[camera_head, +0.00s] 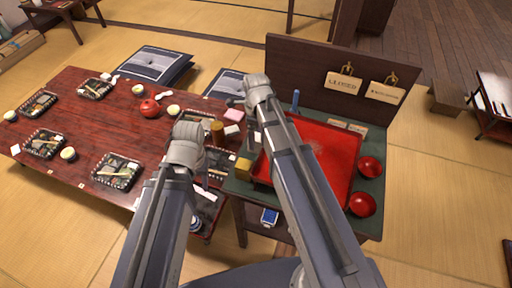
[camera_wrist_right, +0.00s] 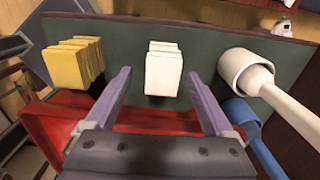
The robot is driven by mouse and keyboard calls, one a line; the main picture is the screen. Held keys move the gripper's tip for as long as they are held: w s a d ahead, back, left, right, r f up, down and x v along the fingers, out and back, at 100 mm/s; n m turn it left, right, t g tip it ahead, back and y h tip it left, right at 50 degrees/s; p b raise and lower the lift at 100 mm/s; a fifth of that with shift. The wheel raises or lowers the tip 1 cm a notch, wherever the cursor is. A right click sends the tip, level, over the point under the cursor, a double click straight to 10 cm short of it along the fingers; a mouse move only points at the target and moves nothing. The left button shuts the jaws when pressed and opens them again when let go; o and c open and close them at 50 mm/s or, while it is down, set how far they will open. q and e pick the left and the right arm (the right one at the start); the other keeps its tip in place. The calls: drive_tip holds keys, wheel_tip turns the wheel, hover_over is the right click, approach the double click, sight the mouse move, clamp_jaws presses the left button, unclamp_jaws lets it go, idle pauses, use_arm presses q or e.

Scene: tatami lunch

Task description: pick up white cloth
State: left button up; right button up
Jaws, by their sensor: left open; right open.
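A white cloth (camera_wrist_right: 163,72), folded into a small stack, sits on the dark green top of the side stand. In the right wrist view it stands ahead of my right gripper (camera_wrist_right: 170,95), between the lines of its two open purple-grey fingers and apart from both. My right gripper also shows in the head view (camera_head: 243,102), over the stand's left edge. My left gripper (camera_head: 188,130) is over the near right part of the red table; its fingertips are hard to make out.
A yellow folded cloth (camera_wrist_right: 74,62) stands left of the white one. A white cup-like item with a handle (camera_wrist_right: 245,72) and a blue-handled item (camera_wrist_right: 245,115) are to the right. A red tray (camera_head: 330,150) and red bowls (camera_head: 370,167) fill the stand; a dark panel (camera_head: 340,75) rises behind.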

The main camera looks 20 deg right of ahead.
drive_tip(key=shift+f, duration=0.1)
drive_tip(key=f+b, duration=0.5)
drive_tip(key=shift+w+a, duration=0.15)
drive_tip(key=shift+w, duration=0.2)
clamp_jaws()
idle(0.6)
drive_tip(key=shift+r, duration=0.1)
wheel_tip(320, 180, up, 10)
drive_tip(key=p, duration=1)
